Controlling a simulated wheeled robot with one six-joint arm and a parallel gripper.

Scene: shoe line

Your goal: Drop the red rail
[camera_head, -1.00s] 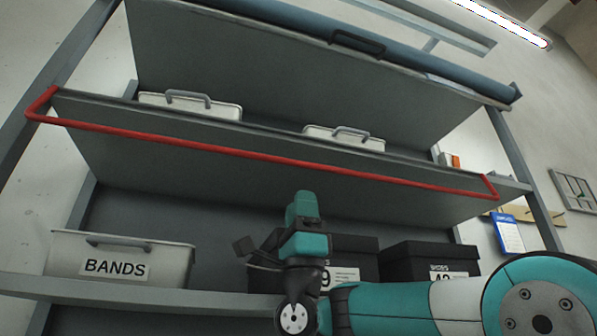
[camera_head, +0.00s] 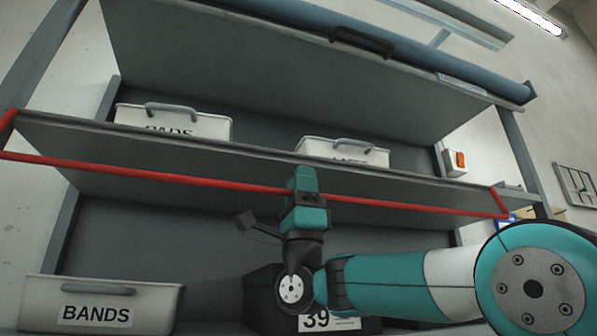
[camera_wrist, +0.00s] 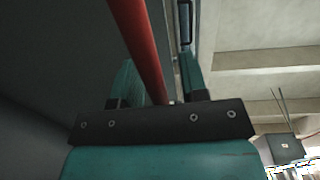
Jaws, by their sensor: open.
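The red rail (camera_head: 150,172) runs along the front of the middle shelf (camera_head: 240,152), with a bent end at each side. In the head view my gripper (camera_head: 305,180) points up and overlaps the rail right of its middle. In the wrist view the red rail (camera_wrist: 140,45) passes between the two teal fingers of my gripper (camera_wrist: 158,80). The fingers stand apart on either side of the rail. I cannot tell whether either finger touches it.
Two white bins with grey handles, one at left (camera_head: 175,122) and one at right (camera_head: 342,152), stand on the middle shelf. Below are a BANDS bin (camera_head: 100,303) and a black box marked 39 (camera_head: 262,300). A blue roll (camera_head: 310,25) lies along the top.

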